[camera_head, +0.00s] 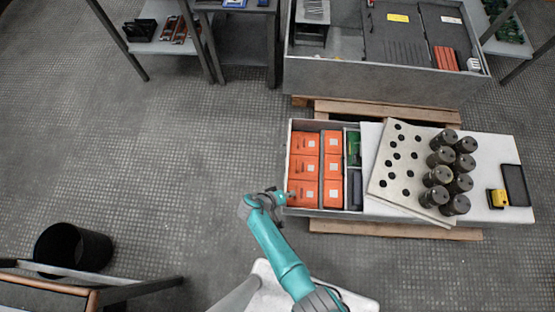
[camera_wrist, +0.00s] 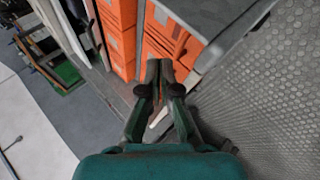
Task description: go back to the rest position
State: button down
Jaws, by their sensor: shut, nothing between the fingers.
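My gripper (camera_wrist: 160,68) is shut and empty in the wrist view, its two fingertips together. In the head view my gripper (camera_head: 284,203) is beside the lower left corner of an open grey crate of orange boxes. In the wrist view it is in front of the crate's grey wall and the orange boxes (camera_wrist: 120,40). My teal arm reaches up from the bottom of the head view to the gripper. The gap between the fingertips and the crate cannot be judged exactly.
Orange boxes (camera_head: 304,167) fill the crate's left part. A perforated plate (camera_head: 385,185) and several dark cylinders (camera_head: 440,175) lie on the white surface to the right. A yellow item (camera_head: 498,198) sits farther right. Open floor (camera_head: 170,150) lies left; a black bin (camera_head: 75,248) stands lower left.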

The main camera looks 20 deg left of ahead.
jog(key=v, duration=0.8)
jog(key=shift+s+r, duration=0.2)
jog(key=shift+r, duration=0.15)
jog(key=shift+a, duration=0.15)
